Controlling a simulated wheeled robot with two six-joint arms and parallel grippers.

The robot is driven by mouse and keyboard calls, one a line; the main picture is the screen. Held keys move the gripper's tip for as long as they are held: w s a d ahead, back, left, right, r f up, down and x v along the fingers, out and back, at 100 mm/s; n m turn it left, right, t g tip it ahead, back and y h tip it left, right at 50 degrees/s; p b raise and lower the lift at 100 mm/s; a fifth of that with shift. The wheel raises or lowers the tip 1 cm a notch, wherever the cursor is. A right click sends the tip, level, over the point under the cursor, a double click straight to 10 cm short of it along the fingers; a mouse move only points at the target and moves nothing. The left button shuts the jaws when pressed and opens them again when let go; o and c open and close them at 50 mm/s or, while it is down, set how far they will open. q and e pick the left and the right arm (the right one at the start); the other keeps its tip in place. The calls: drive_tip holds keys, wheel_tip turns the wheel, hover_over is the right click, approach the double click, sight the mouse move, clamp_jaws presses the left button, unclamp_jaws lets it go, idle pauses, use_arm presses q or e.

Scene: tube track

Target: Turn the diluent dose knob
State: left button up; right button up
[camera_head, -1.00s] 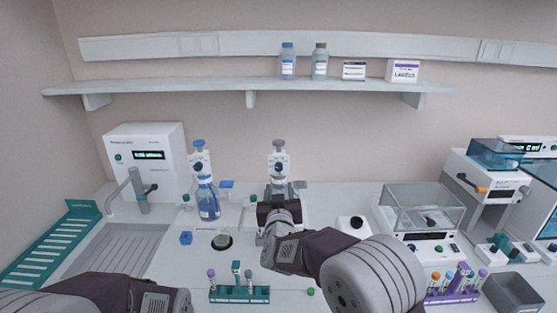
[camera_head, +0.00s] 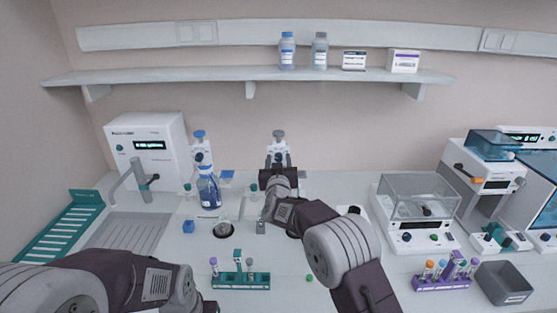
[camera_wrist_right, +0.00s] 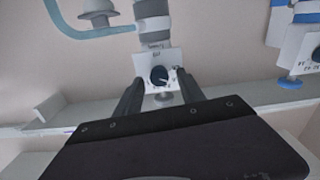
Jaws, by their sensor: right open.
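The diluent dispenser (camera_head: 278,150) with a grey cap stands at the back middle of the bench. Its dark blue dose knob (camera_wrist_right: 160,75) shows on a white front plate in the right wrist view. My right gripper (camera_head: 274,180) is in front of this dispenser in the head view, with its fingertips hidden. In the right wrist view its two dark fingers are apart, one on each side of the knob, with nothing gripped. I cannot tell whether the fingers reach the knob's depth. My left arm enters at the lower left of the head view, with its jaws out of sight.
A blue bottle with a dispenser (camera_head: 207,188) stands left of my right gripper. A flask (camera_head: 223,228) and a green tube rack (camera_head: 239,280) are nearer. A balance (camera_head: 415,238) stands right, with a purple rack (camera_head: 440,284) and grey bin (camera_head: 506,284). A shelf (camera_head: 250,76) runs above.

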drive_tip(key=shift+w+f, duration=0.15)
drive_tip(key=shift+w, duration=0.05)
drive_tip(key=shift+c, duration=1.3)
clamp_jaws()
drive_tip(key=m+b, duration=0.3)
drive_tip(key=shift+f, duration=0.15)
drive_tip(key=shift+m+b, duration=1.3)
drive_tip(key=shift+m, duration=1)
drive_tip(key=shift+d, duration=0.1)
